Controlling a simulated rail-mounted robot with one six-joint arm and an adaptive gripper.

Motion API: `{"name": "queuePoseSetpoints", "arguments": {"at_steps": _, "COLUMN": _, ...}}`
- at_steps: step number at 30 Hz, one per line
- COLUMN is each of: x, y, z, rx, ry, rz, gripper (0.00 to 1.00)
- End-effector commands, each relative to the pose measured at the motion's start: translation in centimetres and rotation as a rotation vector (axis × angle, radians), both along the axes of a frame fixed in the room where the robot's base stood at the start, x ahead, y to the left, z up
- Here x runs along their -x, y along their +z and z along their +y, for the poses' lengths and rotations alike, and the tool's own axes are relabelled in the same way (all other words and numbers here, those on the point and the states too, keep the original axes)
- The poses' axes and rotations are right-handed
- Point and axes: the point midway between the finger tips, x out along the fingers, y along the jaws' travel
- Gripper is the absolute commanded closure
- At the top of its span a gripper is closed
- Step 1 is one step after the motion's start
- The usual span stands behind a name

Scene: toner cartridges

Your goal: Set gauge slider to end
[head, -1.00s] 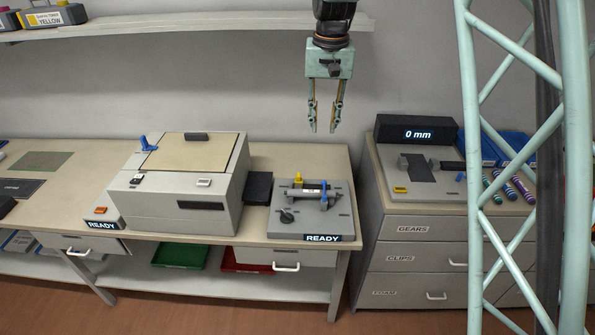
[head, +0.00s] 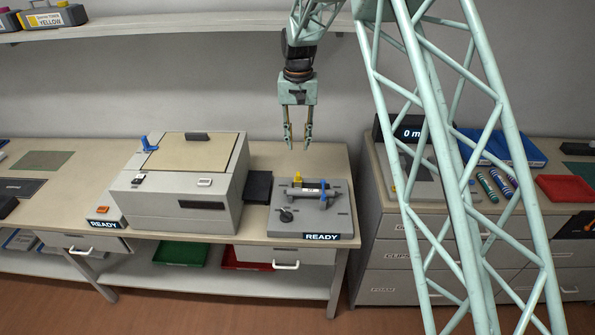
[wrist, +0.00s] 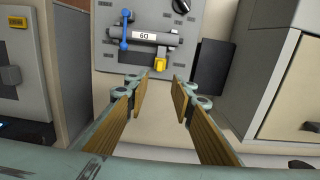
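The gauge is a grey plate (head: 389,166) with a black display (head: 394,134) at its back, on the cabinet at right. The display reads 0 and part of "mm". My lattice arm structure covers most of the gauge in the head view, so its slider cannot be made out. Part of the gauge plate (wrist: 20,60), with a yellow button (wrist: 16,22), shows at the left edge of the wrist view. My gripper (head: 298,146) is open and empty, in the air above the back of the left bench, left of the gauge. Its fingers (wrist: 162,86) are apart in the wrist view.
Below my gripper stands a grey fixture (head: 333,220) marked READY, holding a dark cylinder labelled 60 (wrist: 145,36). A large grey machine (head: 165,210) stands left of it. Striped cylinders (head: 487,187) and a red tray (head: 565,188) lie right of the gauge. A shelf (head: 180,34) runs above.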

Motion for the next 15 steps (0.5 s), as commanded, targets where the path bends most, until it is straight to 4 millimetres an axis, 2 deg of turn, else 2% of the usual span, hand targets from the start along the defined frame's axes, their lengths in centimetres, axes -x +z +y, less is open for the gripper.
{"name": "queuePoseSetpoints", "arguments": {"at_steps": 15, "x": -0.01, "y": -0.41, "z": -0.01, "rx": 0.0, "ry": 0.0, "rz": 0.001, "gripper": 0.77}}
